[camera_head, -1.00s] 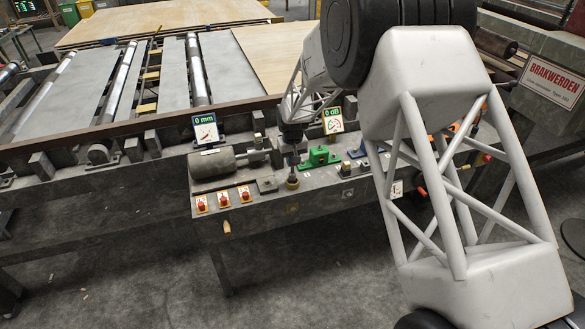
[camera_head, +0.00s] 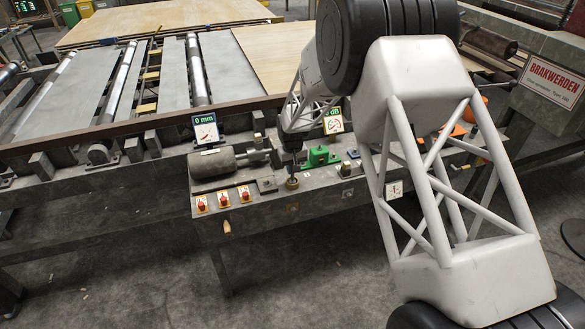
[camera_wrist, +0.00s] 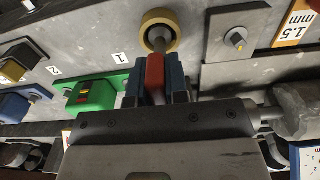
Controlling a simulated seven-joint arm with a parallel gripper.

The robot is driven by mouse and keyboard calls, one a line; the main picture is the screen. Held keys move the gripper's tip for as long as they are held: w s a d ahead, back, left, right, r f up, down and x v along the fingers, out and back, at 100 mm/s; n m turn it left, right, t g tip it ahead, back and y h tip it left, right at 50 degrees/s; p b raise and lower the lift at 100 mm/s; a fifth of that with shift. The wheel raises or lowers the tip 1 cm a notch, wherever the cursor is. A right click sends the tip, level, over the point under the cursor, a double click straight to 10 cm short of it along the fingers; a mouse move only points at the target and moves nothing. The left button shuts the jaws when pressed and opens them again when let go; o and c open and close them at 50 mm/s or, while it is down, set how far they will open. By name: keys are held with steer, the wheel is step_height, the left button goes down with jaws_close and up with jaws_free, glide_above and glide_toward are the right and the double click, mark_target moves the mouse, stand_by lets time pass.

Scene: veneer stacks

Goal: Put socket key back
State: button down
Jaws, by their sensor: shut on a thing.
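My gripper (camera_wrist: 155,85) is shut on the socket key (camera_wrist: 155,72), with blue fingers either side of its red handle. The key's grey metal shaft points away from the fingers at a round brass-coloured ring holder (camera_wrist: 146,18). In the wrist view the shaft's end overlaps the ring's opening; how deep it sits is hidden. In the head view the ring (camera_head: 292,184) is on the machine's front ledge, with my gripper (camera_head: 292,155) just above it. The key is mostly dark and small there.
A green block (camera_head: 319,156) is close right of the ring; it also shows in the wrist view (camera_wrist: 95,95). A grey cylinder (camera_head: 213,162) is to the left. Red buttons (camera_head: 223,200) line the front left. A gauge sign (camera_head: 334,122) stands behind.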

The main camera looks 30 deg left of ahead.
steer(key=shift+f, duration=0.15)
steer(key=c, duration=1.1)
jaws_free()
step_height(320, 180, up, 12)
steer(key=shift+r, duration=0.2)
